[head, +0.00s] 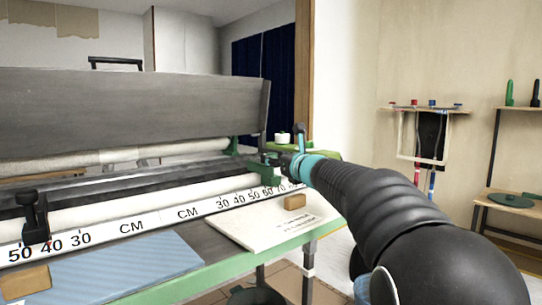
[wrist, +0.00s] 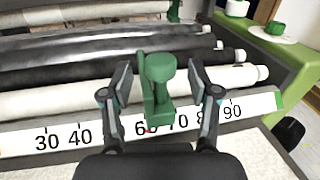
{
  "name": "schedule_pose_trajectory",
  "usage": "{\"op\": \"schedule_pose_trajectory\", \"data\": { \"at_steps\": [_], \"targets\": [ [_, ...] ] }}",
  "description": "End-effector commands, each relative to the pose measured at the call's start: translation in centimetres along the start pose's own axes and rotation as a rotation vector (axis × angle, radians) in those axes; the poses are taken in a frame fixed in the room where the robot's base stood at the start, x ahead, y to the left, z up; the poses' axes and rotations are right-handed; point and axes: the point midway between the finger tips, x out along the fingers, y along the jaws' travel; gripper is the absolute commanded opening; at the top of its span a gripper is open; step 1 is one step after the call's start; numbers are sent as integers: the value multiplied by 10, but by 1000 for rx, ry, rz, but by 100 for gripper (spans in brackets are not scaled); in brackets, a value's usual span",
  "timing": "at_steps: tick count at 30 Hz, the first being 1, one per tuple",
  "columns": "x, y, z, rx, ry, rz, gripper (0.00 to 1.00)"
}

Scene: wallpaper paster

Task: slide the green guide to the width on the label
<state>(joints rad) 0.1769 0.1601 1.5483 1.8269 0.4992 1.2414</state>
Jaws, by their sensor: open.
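The green guide (wrist: 160,85) stands upright on the white ruler strip (wrist: 55,138) in the wrist view, its base between the printed 60 and 70. A small red mark shows at its foot. My gripper (wrist: 160,74) is open, with one finger on each side of the guide; I cannot tell whether either finger touches it. In the head view the green guide (head: 268,176) is partly hidden by my gripper (head: 297,160) at the ruler's right end. A white sheet (head: 265,232) with dark writing lies on the table; the writing is too small to read.
A black guide (head: 35,215) sits near 40 to 50 on the ruler's left half. A blue patterned sheet (head: 140,268) and small wooden blocks (head: 294,202) lie in front. White and black rollers run behind the ruler. A green side frame (wrist: 275,65) bounds the right end.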

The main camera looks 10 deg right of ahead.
Motion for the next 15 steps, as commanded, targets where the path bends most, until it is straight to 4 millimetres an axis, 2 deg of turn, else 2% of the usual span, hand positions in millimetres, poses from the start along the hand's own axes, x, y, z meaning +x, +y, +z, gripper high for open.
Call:
{"op": "schedule_pose_trajectory", "data": {
  "at_steps": [1, 6, 15],
  "targets": [
    [8, 0, 0, 0, 0, 1, 61],
    [26, -1, 0, 0, 0, 0, 61],
    [34, -1, 0, -1, 0, -2, 61]
  ]
}}
